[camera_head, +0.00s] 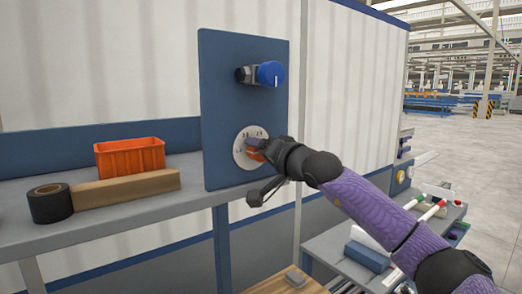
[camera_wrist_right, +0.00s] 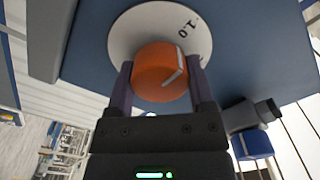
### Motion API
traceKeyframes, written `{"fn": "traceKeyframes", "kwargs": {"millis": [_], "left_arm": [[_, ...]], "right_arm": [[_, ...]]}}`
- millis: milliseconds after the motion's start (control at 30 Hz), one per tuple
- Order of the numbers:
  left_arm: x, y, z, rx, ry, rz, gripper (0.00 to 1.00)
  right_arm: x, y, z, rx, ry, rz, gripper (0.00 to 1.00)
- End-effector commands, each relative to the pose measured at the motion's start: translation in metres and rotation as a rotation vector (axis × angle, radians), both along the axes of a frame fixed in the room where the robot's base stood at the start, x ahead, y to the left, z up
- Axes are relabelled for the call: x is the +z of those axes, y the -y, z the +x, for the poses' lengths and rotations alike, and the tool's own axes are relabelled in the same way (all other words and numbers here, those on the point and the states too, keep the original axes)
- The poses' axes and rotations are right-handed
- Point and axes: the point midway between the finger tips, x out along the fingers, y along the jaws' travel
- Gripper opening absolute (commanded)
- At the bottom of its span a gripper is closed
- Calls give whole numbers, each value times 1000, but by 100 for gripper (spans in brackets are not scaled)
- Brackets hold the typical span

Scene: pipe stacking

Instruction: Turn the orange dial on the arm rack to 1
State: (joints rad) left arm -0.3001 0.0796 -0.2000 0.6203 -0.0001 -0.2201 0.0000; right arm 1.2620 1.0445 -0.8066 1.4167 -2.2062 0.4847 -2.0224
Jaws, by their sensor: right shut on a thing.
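The orange dial (camera_wrist_right: 158,72) sits on a round white scale plate (camera_wrist_right: 205,35) on a blue upright panel. My right gripper (camera_wrist_right: 160,85) is shut on the dial, with one finger on each side of it. A pale pointer line shows on the dial's face. In the wrist view the marking 1.0 is readable on the scale plate. In the head view the dial (camera_head: 256,153) is partly covered by my right gripper (camera_head: 262,148), and the white scale plate (camera_head: 239,152) shows around it. My left gripper is not in view.
A blue knob (camera_head: 270,74) on a grey fitting sticks out of the blue panel (camera_head: 222,110) above the dial. An orange bin (camera_head: 130,157), a wooden block (camera_head: 128,188) and a black tape roll (camera_head: 50,204) stand on the grey shelf at left. A lower table with pipes lies at right.

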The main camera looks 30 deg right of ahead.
Motion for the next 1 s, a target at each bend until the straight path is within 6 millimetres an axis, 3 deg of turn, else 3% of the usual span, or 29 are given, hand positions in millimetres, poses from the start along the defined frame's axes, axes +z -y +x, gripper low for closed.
{"fn": "traceKeyframes", "kwargs": {"millis": [400, 433, 567, 833, 1000], "left_arm": [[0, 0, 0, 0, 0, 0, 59], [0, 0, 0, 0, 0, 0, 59], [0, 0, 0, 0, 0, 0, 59], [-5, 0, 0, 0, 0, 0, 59], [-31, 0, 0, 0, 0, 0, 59]], "right_arm": [[-4, 0, 1, 0, -9, -9, 9], [-4, 0, 1, 0, -9, -9, 74], [-3, 0, 0, 0, -7, -8, 100], [-3, 0, -4, 1, -2, -7, 100], [-9, 4, -36, -1, -1, -10, 100]]}}
